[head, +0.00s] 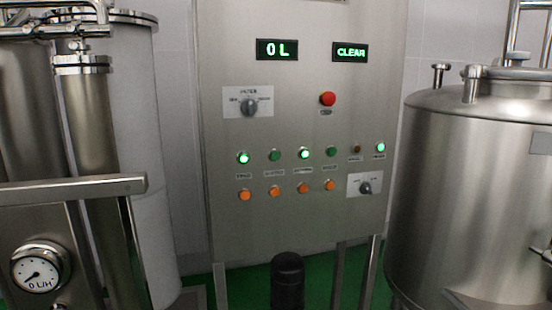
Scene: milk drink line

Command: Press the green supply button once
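A steel control panel (230,215) stands upright in the middle of the head view. Its upper row holds several small round green buttons or lamps. The far-left green one (243,157) is brightly lit, and the second one (275,155) is dark green. The third one (304,153) is lit, the fourth (331,151) is dark green, and the far-right one (380,147) is lit. The labels below them are too small to read, so I cannot tell which is the supply button. Neither of my grippers is in view.
A red button (327,99), a filter knob (249,106) and several orange buttons (303,188) are on the panel. Displays read "0 L" (277,50) and "CLEAR" (350,52). A gauge (40,270) is lower left.

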